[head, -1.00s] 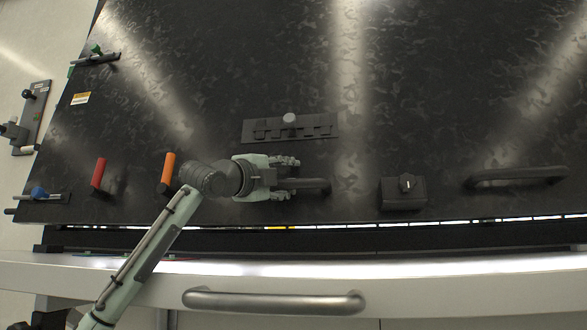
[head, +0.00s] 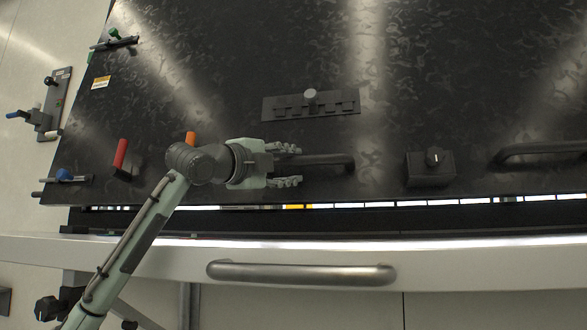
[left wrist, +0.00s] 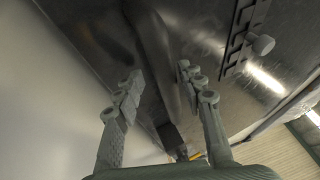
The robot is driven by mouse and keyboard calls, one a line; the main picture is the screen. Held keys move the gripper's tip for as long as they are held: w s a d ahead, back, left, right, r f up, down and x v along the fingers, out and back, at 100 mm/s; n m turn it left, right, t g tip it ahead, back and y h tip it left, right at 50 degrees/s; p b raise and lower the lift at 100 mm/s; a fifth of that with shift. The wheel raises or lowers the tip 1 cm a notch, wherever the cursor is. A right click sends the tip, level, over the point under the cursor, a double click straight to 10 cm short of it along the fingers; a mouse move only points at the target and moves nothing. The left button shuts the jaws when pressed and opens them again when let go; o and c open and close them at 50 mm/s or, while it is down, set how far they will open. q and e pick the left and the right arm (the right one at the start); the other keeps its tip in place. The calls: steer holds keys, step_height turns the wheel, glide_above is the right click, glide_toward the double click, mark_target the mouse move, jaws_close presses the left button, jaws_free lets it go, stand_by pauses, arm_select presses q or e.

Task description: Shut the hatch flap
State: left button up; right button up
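The hatch flap (head: 400,60) is a large dark mottled panel filling most of the head view. A bright strip shows along its lower edge, above the pale frame. A black bar handle (head: 325,160) is fixed on the flap near that edge. My left gripper (head: 298,165) is open, its fingers above and below the left part of this handle in the head view. In the left wrist view the handle (left wrist: 155,50) runs between the spread fingers (left wrist: 165,85), with gaps visible on both sides. Contact cannot be told. My right gripper is not in view.
A second black handle (head: 545,150) and a black box with a knob (head: 430,167) are on the flap to the right. A slotted plate (head: 315,106) lies above my gripper. Red (head: 121,154) and orange (head: 190,137) levers are left. A metal rail (head: 300,272) crosses the pale front.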

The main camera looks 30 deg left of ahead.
arm_select(q)
steer(key=shift+r, duration=0.1)
steer(key=shift+r+p, duration=0.1)
steer(key=shift+p, duration=0.25)
steer(key=v, duration=1.2)
steer(key=shift+f, duration=0.2)
steer(key=shift+d, duration=0.15)
